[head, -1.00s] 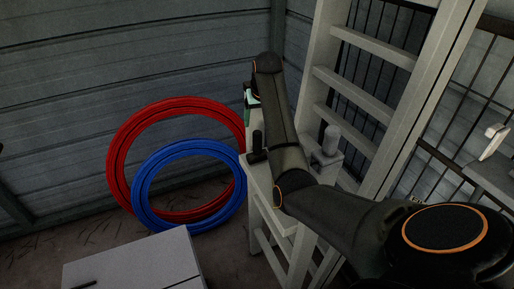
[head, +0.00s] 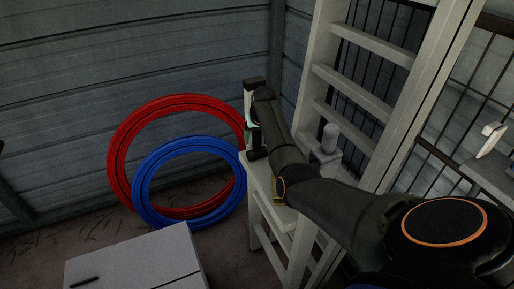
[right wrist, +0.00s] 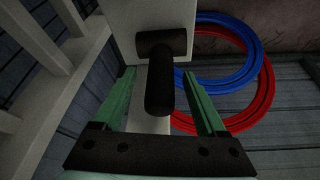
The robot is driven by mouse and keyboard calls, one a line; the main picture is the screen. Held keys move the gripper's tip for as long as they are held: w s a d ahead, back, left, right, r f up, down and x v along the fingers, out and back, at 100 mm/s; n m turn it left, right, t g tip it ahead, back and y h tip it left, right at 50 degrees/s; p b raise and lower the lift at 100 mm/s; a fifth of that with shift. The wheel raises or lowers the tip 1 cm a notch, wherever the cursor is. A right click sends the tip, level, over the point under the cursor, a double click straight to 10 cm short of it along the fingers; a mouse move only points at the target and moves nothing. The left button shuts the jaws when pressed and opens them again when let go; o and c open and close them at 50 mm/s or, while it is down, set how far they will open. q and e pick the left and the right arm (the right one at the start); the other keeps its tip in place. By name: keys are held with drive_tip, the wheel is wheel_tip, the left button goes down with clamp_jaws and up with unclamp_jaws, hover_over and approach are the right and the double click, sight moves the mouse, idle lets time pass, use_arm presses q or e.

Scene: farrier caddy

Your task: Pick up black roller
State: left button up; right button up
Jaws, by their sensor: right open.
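The black roller (right wrist: 160,85) shows in the right wrist view as a dark cylinder with a crosswise dark part at its far end, over a pale surface. My right gripper (right wrist: 159,76) is open, with one green finger on each side of the roller and a visible gap to each. In the head view the roller (head: 257,150) stands on a narrow white stand (head: 262,183), partly hidden by my right gripper (head: 250,132) and arm. My left gripper is not in view.
Red (head: 124,160) and blue (head: 150,210) hoops lean against the wall left of the stand. A grey bottle-like object (head: 330,138) stands near the stand's right side. A white ladder (head: 365,100) rises behind. A white cabinet (head: 135,255) is at lower left.

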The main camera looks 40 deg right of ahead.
drive_tip(key=shift+w+f, duration=0.1)
drive_tip(key=shift+f, duration=0.1)
clamp_jaws()
idle(0.6)
